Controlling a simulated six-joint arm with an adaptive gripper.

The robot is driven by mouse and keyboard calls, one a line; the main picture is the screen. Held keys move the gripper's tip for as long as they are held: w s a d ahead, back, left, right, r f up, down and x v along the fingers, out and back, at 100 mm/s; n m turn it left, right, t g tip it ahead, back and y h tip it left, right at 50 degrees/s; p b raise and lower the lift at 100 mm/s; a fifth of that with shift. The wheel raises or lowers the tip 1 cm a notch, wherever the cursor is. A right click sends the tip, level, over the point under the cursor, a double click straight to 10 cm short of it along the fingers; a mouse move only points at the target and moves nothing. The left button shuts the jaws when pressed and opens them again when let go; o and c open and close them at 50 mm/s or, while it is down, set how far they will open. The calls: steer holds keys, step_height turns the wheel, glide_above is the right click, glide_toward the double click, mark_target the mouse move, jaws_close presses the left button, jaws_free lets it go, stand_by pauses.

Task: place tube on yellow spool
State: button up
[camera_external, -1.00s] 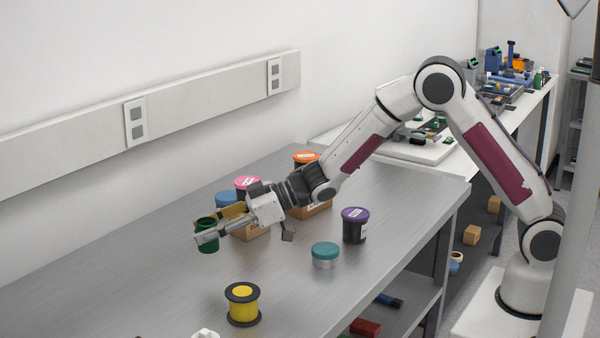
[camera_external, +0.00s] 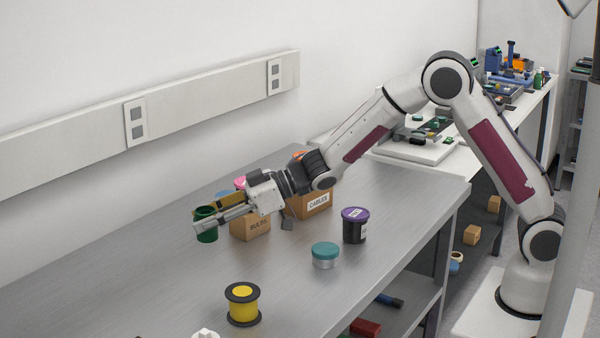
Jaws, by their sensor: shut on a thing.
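A dark green tube (camera_external: 207,232), shaped like a short cup, is between the fingers of my gripper (camera_external: 206,222). My gripper is shut on it from the right, with the fingers pointing left. The tube is upright; I cannot tell whether its bottom touches the table or hangs just above it. The yellow spool (camera_external: 243,304), with black flanges at top and bottom, stands upright near the front of the table. It is in front of and to the right of the tube, and nothing lies on its top.
A teal-lidded tin (camera_external: 325,256) and a purple-lidded dark jar (camera_external: 355,226) stand to the right. Cardboard boxes (camera_external: 250,227) (camera_external: 315,203) stand behind my gripper. A white object (camera_external: 206,334) is at the bottom edge. The metal table (camera_external: 130,285) is clear left of the spool.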

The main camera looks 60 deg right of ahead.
steer(key=s+a+r+n+g+y, duration=0.1)
steer(key=s+a+r, duration=0.4)
steer(key=s+r, duration=0.1)
steer(key=n+g+y, duration=0.1)
steer(key=n, duration=0.1)
glide_above(246, 284)
steer(key=shift+r, duration=0.45)
steer(key=shift+f, duration=0.1)
steer(key=shift+f, duration=3.05)
steer(key=shift+f, duration=1.9)
steer(key=shift+f, duration=0.1)
